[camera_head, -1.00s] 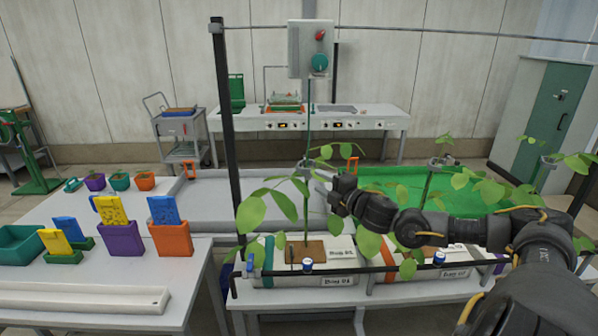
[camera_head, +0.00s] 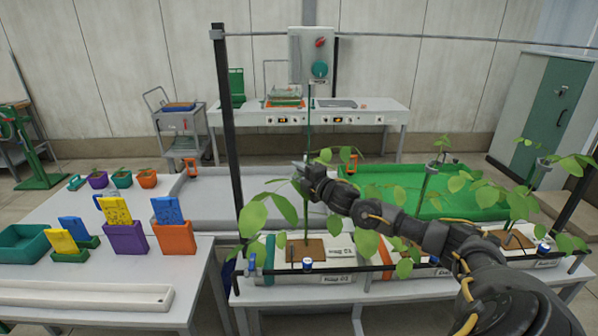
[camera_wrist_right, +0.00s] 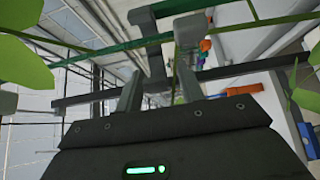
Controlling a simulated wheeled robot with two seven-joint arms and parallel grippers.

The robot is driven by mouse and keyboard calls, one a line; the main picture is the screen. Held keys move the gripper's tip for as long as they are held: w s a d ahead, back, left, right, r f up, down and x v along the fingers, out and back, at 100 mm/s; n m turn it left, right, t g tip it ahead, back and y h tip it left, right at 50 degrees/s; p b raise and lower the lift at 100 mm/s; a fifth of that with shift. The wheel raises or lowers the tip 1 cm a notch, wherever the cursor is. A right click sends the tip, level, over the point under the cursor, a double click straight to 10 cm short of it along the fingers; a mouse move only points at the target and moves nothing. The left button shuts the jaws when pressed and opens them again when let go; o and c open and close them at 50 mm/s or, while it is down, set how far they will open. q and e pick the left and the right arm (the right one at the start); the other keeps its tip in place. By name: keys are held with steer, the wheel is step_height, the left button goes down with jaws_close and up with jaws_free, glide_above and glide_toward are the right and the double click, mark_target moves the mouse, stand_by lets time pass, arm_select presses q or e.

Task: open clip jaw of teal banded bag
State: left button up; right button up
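The teal banded bag (camera_head: 300,277) lies in the white bench row at the front, with a teal band (camera_head: 269,254) at its left end. A plant stem (camera_head: 307,222) rises from its brown block toward a green string. My right gripper (camera_head: 299,175) is at the upper stem, reaching in from the right. It covers the spot where the grey clip stood, so the clip jaw is hidden in the head view. In the right wrist view my fingers (camera_wrist_right: 156,75) are apart, with a grey part (camera_wrist_right: 150,50) beyond and between them; contact cannot be told. My left gripper is out of view.
Leaves (camera_head: 253,217) hang around the stem. A dark upright post (camera_head: 228,130) stands left of it, and a dark rail runs along the bench front. A second bag with plants lies to the right. Pots and coloured holders (camera_head: 172,236) fill the left table.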

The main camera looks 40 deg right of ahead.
jaws_close()
steer(key=m+h+b, duration=0.2)
steer(key=w+m+g+h+b, duration=0.1)
steer(key=h+b, duration=0.1)
steer(key=h, duration=0.1)
steer(key=m+g+h+b, duration=0.1)
steer(key=m+h+b, duration=0.1)
steer(key=h+b, duration=0.1)
steer(key=shift+w+a+m, duration=0.15)
steer(key=shift+a+m, duration=0.15)
steer(key=shift+a, duration=0.1)
jaws_free()
